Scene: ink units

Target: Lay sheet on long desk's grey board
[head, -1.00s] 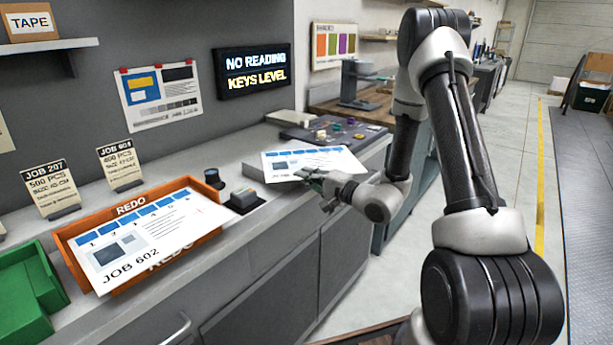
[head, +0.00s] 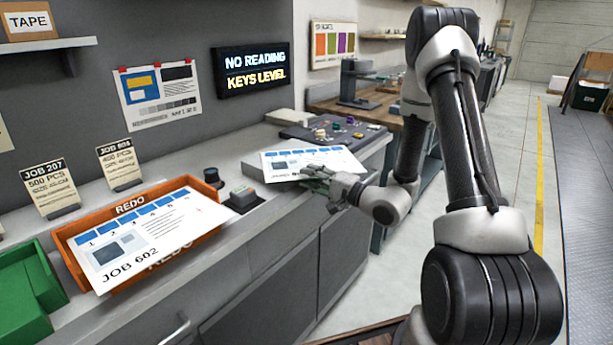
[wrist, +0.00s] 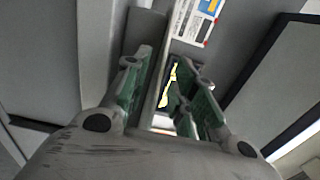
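A white printed sheet (head: 308,158) with blue blocks lies at the far part of the long desk (head: 262,232), on what looks like a low grey board (head: 253,171). Its left part rests over the board; the contact under its right part is hidden. My gripper (head: 318,176) is at the sheet's near right edge. In the wrist view my gripper (wrist: 163,75) has its green-padded fingers apart, with a thin pale edge, likely the sheet's, between them and nearer the left finger.
An orange REDO tray (head: 104,286) holds another sheet, JOB 602 (head: 140,240). A green tray (head: 28,290) stands at the left. A small dark-topped block (head: 243,198) and black knob (head: 212,177) sit before the board. A dark panel with small parts (head: 325,133) lies behind.

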